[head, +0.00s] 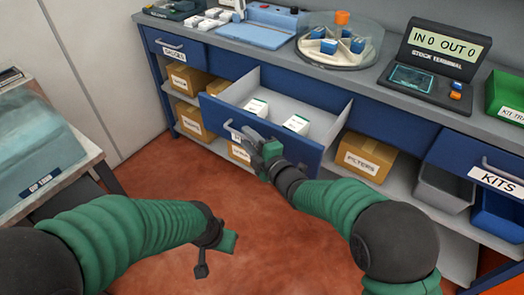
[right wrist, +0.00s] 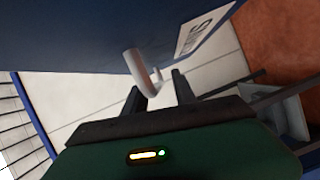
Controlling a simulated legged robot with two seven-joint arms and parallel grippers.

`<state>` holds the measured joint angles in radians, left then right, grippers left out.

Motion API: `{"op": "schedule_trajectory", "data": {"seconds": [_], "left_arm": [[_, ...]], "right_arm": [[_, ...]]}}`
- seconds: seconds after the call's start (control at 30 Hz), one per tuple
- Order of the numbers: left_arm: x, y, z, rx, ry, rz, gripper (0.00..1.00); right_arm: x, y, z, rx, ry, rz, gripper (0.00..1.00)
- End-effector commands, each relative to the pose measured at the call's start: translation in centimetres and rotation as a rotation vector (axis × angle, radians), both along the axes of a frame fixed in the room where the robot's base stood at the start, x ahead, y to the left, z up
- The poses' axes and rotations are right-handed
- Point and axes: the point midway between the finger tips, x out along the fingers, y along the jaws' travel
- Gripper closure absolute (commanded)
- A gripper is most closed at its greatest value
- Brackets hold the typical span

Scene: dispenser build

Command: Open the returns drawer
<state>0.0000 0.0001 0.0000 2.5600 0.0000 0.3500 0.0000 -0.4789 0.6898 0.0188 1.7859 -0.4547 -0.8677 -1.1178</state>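The returns drawer (head: 312,152) is the blue middle drawer under the counter. It stands pulled out, with its grey inside showing and white boxes (head: 296,124) in it. Its white label (head: 236,139) is mostly hidden by my right gripper (head: 246,136), which is at the drawer front. In the right wrist view, the pale handle (right wrist: 143,70) reaches to between the two dark fingers (right wrist: 160,92), nearer the left one. A gap shows between the fingers, so the gripper looks open. My left gripper (head: 216,245) hangs low over the floor, away from the drawer; its fingers are unclear.
The gauges drawer (head: 172,47) and kits drawer (head: 488,160) look shut. A filters box (head: 365,156) and other cartons sit on the lower shelf. The counter holds a carousel (head: 340,58) and a stock terminal (head: 432,65).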

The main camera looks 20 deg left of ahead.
Motion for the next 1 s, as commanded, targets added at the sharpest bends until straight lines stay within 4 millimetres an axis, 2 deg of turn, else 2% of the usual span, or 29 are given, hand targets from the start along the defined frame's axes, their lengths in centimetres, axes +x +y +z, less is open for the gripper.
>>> {"op": "schedule_trajectory", "data": {"seconds": [0.4, 0.5, 0.7, 1.0], "left_arm": [[0.0, 0.0, 2.0, 0.0, 0.0, 0.0, 0.64], [0.0, 0.0, 2.2, 0.0, 0.0, 0.0, 0.64], [0.0, 0.0, 2.4, 0.0, 0.0, 0.0, 0.64], [0.0, 0.0, 2.3, 0.0, 0.0, 0.0, 0.64]], "right_arm": [[-7.6, -8.7, 1.1, -0.003, 0.002, -0.004, 0.67], [-9.0, -10.2, 1.1, -0.003, 0.004, -0.003, 0.67], [-10.3, -11.6, 1.2, -0.002, 0.003, -0.001, 0.67], [-10.3, -11.6, 1.1, -0.002, 0.003, -0.001, 0.67]]}}
